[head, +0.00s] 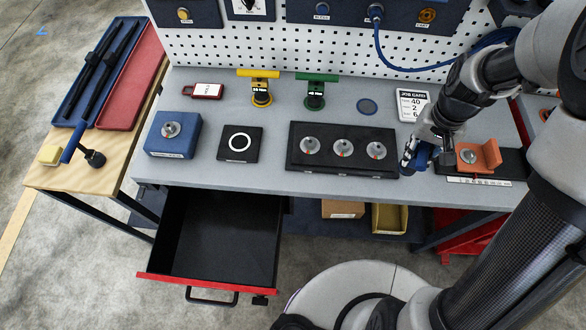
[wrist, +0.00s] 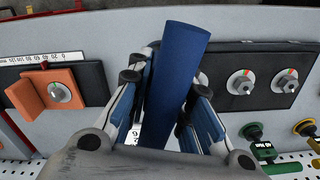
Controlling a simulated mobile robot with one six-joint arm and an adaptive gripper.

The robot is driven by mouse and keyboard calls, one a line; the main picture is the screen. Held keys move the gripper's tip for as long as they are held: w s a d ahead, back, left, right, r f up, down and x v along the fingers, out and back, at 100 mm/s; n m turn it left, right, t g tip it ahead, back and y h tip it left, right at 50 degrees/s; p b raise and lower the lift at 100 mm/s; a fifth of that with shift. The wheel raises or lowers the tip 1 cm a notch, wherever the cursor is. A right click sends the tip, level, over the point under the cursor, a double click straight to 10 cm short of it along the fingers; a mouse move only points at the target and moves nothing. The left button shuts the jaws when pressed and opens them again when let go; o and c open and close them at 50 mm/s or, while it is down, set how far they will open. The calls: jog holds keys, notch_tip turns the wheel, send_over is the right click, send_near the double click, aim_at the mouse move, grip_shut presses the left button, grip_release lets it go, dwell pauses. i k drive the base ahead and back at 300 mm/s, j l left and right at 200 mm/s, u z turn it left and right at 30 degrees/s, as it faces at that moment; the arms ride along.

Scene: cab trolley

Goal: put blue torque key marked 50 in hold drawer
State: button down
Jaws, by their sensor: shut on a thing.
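The blue torque key (wrist: 177,80) is between the fingers of my gripper (wrist: 165,115) in the wrist view, and the fingers are shut on it. Its handle sticks out past the fingertips. Part of a white label shows beside a finger, but I cannot read its number. In the head view my gripper (head: 421,158) is over the right part of the bench, between the black three-dial block and the orange bracket. Only a little of the blue key (head: 425,157) shows there. The drawer (head: 215,230) under the bench's left side is pulled open and looks empty.
A yellow key (head: 261,90) and a green key (head: 315,92) stand at the back of the bench (head: 230,183). A blue dial box (head: 172,135), black ring pad (head: 240,144), three-dial block (head: 343,150) and orange bracket (head: 478,157) line the front. A wooden side table stands left.

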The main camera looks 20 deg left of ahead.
aim_at(230, 232)
jog(key=k+j+u, duration=0.1)
jog(key=u, duration=1.25)
jog(key=j+u, duration=0.35)
jog(key=j, duration=0.2)
